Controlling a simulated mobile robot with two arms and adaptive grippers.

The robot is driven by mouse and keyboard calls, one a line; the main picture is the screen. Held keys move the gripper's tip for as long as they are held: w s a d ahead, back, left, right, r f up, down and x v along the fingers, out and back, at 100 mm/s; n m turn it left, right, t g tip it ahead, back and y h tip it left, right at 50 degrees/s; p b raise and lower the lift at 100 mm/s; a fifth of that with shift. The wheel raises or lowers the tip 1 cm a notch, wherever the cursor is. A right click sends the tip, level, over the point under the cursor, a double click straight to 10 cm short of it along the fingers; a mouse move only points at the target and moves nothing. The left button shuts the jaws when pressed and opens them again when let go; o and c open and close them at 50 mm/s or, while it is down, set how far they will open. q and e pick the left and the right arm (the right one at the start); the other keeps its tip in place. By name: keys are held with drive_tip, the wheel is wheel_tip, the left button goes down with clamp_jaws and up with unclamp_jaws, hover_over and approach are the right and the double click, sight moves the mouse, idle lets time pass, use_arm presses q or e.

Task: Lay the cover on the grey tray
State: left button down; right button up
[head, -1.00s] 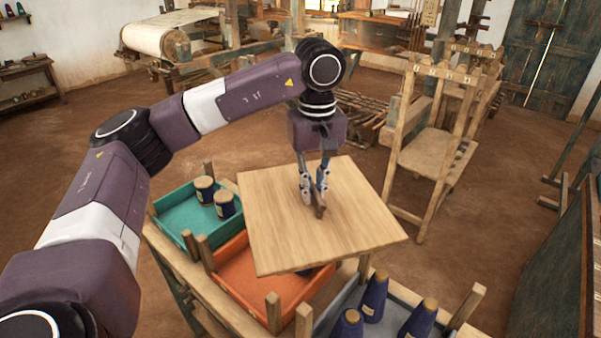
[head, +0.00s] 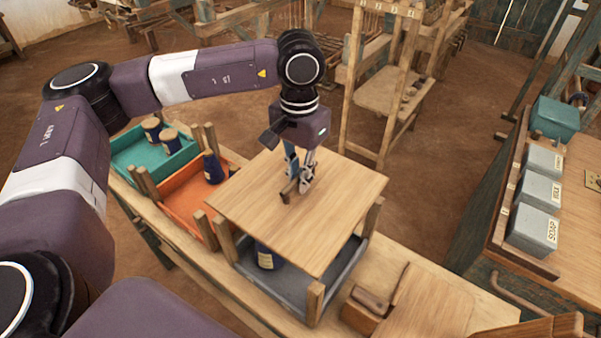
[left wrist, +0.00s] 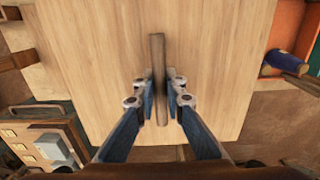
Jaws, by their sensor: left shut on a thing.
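The cover (head: 325,225) is a flat, light wooden board with a bar handle (head: 289,193) on top. My left gripper (head: 300,183) is shut on this handle. The board is over the grey tray (head: 283,292), among its wooden corner posts, and hides most of it. A gap shows below the board, with a dark blue cone (head: 265,256) under it. I cannot tell whether the board touches any post. In the left wrist view the fingers (left wrist: 160,98) flank the handle (left wrist: 158,60) across the board (left wrist: 95,60). My right gripper is not in view.
A teal tray (head: 122,172) and an orange tray (head: 180,215) holding blue cones stand to the left on the same bench (head: 440,275). A wooden box (head: 365,308) lies right of the grey tray. A side table with grey boxes (head: 540,195) stands at right.

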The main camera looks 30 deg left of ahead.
sight(301, 196)
use_arm(q)
drive_tip(key=shift+d+f, duration=0.1)
drive_tip(key=shift+f, duration=0.55)
drive_tip(key=shift+d+f+b, duration=0.1)
drive_tip(key=shift+f+b, duration=0.5)
drive_tip(key=shift+f, duration=0.35)
drive_tip(key=shift+f+b, duration=1.15)
drive_tip(key=shift+f, duration=0.05)
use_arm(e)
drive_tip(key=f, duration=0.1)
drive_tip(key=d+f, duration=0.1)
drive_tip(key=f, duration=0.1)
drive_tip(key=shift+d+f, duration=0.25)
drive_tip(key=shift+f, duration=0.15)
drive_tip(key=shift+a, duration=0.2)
